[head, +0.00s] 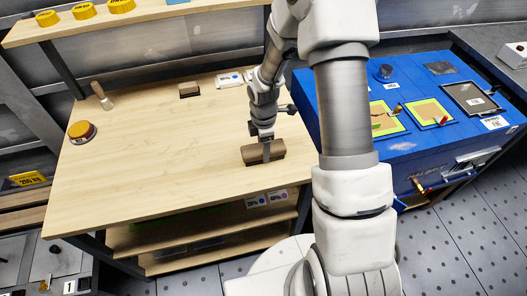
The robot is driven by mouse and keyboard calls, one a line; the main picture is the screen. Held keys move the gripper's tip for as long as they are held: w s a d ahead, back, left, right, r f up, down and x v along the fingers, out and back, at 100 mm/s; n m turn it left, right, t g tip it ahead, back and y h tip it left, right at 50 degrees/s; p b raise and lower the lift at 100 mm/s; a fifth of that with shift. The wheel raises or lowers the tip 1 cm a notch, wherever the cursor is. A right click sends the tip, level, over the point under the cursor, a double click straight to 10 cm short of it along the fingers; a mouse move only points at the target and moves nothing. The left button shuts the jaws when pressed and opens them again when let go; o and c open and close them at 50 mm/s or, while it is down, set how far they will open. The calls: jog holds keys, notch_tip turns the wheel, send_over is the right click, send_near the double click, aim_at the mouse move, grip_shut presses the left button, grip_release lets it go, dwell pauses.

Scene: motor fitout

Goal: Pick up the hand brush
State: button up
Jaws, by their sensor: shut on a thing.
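The hand brush (252,155) is a brown wooden block with a darker underside, near the right front part of the light wooden workbench (165,150). My gripper (266,150) reaches down over its middle and is shut on it, one finger showing in front of the block. The brush looks level, close to the bench top. I cannot tell whether it touches the bench.
A wooden-handled tool (102,96) and an orange-topped round button (82,131) are on the left of the bench. A small brown block (189,89) lies at the back. A blue cabinet (385,150) with panels stands to the right. The bench's middle is clear.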

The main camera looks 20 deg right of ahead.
grip_shut()
jog(key=shift+r, duration=0.1)
jog(key=shift+r, duration=0.45)
notch_tip(320, 180, up, 3)
jog(key=d+r, duration=0.3)
jog(key=d, duration=0.2)
jog(key=s+d+r+p, duration=0.1)
jog(key=d+r, duration=0.3)
jog(key=d, duration=0.2)
jog(key=shift+s+d, duration=0.25)
jog(key=shift+d, duration=0.05)
